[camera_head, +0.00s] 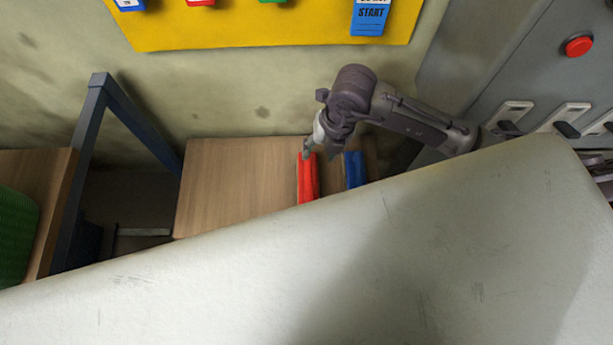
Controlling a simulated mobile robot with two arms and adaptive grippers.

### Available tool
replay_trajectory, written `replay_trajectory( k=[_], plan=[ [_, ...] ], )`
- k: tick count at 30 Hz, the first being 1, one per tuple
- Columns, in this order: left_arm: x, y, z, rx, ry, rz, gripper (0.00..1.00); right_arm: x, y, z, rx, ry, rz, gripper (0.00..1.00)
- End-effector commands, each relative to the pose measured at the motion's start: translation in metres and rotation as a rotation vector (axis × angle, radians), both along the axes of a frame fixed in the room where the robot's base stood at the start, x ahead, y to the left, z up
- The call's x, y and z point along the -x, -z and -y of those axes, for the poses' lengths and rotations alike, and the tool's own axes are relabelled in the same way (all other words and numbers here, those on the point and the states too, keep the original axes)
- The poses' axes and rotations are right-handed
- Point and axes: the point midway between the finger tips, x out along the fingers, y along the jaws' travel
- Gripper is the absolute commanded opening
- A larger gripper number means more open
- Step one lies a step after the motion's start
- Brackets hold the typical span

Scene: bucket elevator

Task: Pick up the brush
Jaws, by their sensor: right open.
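A red long object (308,182) lies on a wooden top in the middle of the view. A blue object (355,169) lies just right of it. I cannot tell for sure which of them is the brush, as their near ends are hidden behind a large pale surface. My right gripper (309,150) reaches in from the right and points down at the far end of the red object. It is open, close to or touching that end; I cannot tell which. My left gripper is not in view.
The wooden top (235,180) is bare left of the red object. A dark blue frame (88,140) and a green crate-like thing (16,235) stand at the left. A yellow board (260,30) hangs behind. A grey panel with a red button (578,46) is at right.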

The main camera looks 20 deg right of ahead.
Motion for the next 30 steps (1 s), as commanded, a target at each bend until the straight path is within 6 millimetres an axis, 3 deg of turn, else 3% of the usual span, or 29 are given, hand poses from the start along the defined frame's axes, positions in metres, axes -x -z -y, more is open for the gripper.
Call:
replay_trajectory(
  k=[12,20,30],
  plan=[
    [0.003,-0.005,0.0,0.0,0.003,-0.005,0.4,-0.004,0.069,-0.009,0.019,0.006,-0.005,0.52],
    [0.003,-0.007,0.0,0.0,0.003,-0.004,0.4,-0.006,0.088,-0.013,0.019,0.004,-0.002,0.52],
    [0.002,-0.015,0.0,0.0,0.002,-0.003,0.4,-0.011,0.13,-0.023,0.018,0.003,-0.004,0.52]
  ],
)
